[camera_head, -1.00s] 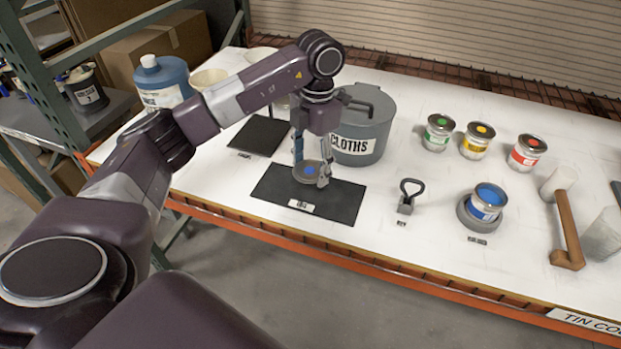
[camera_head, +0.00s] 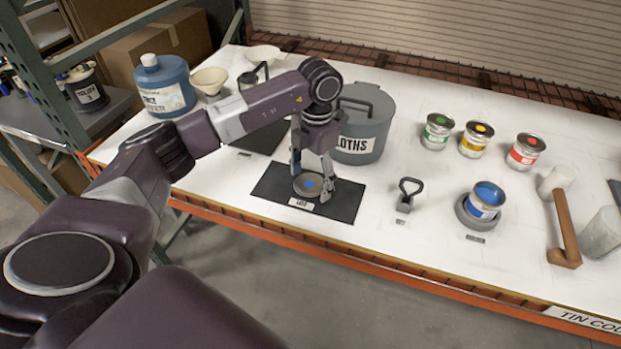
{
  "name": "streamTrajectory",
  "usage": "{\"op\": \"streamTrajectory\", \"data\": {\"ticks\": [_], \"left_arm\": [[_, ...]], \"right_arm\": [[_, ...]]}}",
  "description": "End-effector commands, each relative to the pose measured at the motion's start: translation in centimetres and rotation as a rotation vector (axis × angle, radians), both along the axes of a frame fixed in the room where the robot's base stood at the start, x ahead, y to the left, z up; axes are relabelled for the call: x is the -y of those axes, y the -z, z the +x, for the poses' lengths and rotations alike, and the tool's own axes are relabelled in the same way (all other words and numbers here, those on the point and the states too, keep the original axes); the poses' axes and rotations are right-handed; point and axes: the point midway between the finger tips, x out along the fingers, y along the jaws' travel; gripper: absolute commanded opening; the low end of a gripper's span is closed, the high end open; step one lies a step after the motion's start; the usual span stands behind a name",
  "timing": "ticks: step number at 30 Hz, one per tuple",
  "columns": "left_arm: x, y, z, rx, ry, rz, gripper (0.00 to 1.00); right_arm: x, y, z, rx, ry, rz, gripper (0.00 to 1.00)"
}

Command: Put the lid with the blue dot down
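The lid with the blue dot (camera_head: 306,190) lies flat on the black mat (camera_head: 345,203), close to the mat's small front label. My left gripper (camera_head: 311,183) is low over the mat. Its fingers stand spread on either side of the lid, and it looks open. Whether a fingertip still touches the lid is too small to tell. The open tin with blue paint (camera_head: 485,202) stands on a round grey base to the right. My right gripper is not in view.
A small black-handled tool (camera_head: 407,195) lies right of the mat. Green, yellow and red-marked tins (camera_head: 475,140) stand further back. A mallet (camera_head: 563,225) lies at the right. The table's front edge is close.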

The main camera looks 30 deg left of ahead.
Motion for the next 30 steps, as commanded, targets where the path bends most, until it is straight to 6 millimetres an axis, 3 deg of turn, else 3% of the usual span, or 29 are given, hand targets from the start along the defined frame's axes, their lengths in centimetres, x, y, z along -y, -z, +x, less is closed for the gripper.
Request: {"op": "streamTrajectory", "data": {"ticks": [11,14,21,30], "left_arm": [[0.0,-0.7,0.1,0.002,0.0,0.0,0.73],[0.0,-2.1,0.3,0.005,0.0,0.0,0.73],[0.2,-7.6,0.7,0.006,0.0,0.0,0.73],[0.2,-11.6,0.9,0.002,-0.001,0.002,0.73]], "right_arm": [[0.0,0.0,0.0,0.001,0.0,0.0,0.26],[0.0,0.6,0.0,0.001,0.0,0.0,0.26],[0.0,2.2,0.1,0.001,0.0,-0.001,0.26],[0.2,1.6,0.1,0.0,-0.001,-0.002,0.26]]}}
